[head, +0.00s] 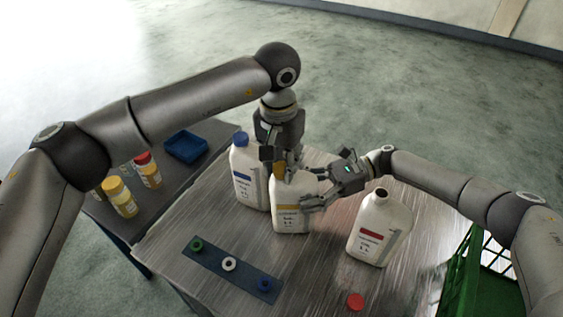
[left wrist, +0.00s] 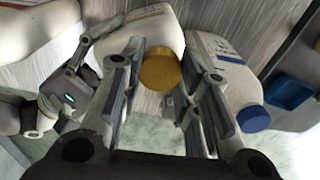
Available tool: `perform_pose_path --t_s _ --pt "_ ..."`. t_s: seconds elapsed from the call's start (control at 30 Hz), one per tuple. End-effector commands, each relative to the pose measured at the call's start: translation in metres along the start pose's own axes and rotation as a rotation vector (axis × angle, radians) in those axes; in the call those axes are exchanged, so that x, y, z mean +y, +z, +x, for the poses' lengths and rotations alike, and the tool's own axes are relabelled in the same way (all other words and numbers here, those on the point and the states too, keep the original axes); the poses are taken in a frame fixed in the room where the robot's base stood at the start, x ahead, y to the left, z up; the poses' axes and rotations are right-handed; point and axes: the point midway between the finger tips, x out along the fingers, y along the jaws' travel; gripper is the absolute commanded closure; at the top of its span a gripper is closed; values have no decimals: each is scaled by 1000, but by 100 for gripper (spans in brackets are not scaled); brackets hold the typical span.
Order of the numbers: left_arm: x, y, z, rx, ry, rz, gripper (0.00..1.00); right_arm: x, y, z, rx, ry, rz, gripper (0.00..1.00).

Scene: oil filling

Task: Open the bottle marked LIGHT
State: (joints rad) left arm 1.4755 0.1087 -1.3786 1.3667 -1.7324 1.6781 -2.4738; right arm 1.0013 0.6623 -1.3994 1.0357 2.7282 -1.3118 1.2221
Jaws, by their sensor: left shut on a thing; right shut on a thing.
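A white bottle with a yellow label (head: 289,212) stands upright mid-table; its lettering is too small to read. My left gripper (head: 280,166) points down over its top and is shut on its yellow cap, largely hidden in the head view. The yellow cap (left wrist: 160,70) shows between the left fingers in the left wrist view. My right gripper (head: 312,190) is shut on the same bottle's body from the right. A blue-capped white bottle (head: 246,178) stands close on the left. A white bottle with a red label (head: 380,228) stands uncapped on the right.
A red cap (head: 355,301) lies at the table's front. A dark strip (head: 213,261) with green, white and blue rings lies front left. A side table holds a blue tray (head: 185,147) and several small yellow jars (head: 120,198). A green crate (head: 480,285) is at right.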

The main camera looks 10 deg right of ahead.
Motion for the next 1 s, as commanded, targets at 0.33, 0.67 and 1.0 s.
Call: perform_pose_path --t_s 0.33,0.67,1.0 --pt "-1 0 0 0 -7 -536 99 2 -5 1 8 4 6 100" --pt "-1 0 -1 -2 -15 -1144 99 2 -5 1 7 3 6 100" --pt "-1 1 -1 -5 -24 -1773 99 2 -5 0 7 3 7 100"
